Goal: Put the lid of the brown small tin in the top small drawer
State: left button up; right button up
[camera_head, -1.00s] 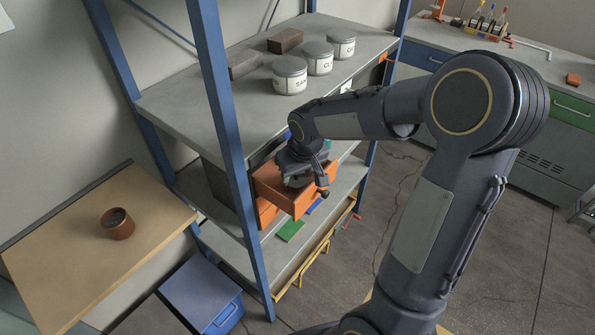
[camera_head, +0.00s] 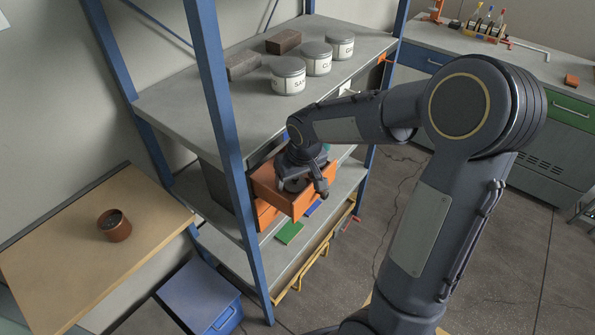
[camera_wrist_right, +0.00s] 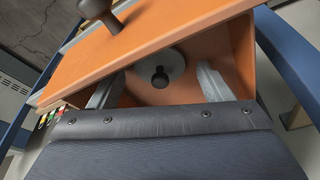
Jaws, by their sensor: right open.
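The brown small tin (camera_head: 114,225) stands open-topped on a wooden board at the left of the head view, with dark contents or interior showing. The orange top small drawer (camera_head: 318,190) is pulled out of its unit under the grey shelf. My right gripper (camera_head: 307,185) is at the drawer, partly over its inside. In the right wrist view, the lid (camera_wrist_right: 172,68), a grey disc with a dark knob, lies inside the orange drawer (camera_wrist_right: 185,28). The fingers of my right gripper (camera_wrist_right: 158,84) are spread apart on either side of the lid, not closed on it. My left gripper is not in view.
The blue shelf post (camera_head: 228,130) stands close left of the drawer. Lidded labelled jars (camera_head: 289,76) and dark bricks (camera_head: 284,42) stand on the shelf above (camera_head: 190,105). A blue box (camera_head: 201,290) sits below the wooden board (camera_head: 60,235).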

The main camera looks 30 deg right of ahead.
jog(key=v, duration=1.2)
jog(key=s+a+f+t+y, duration=0.1)
jog(key=s+a+y, duration=0.1)
jog(key=s, duration=0.7)
jog(key=s+a+f+m+t+y, duration=0.1)
jog(key=s+a, duration=0.4)
jog(key=s, duration=0.5)
jog(key=shift+f+y, duration=0.35)
jog(key=shift+y, duration=0.15)
jog(key=shift+c, duration=0.4)
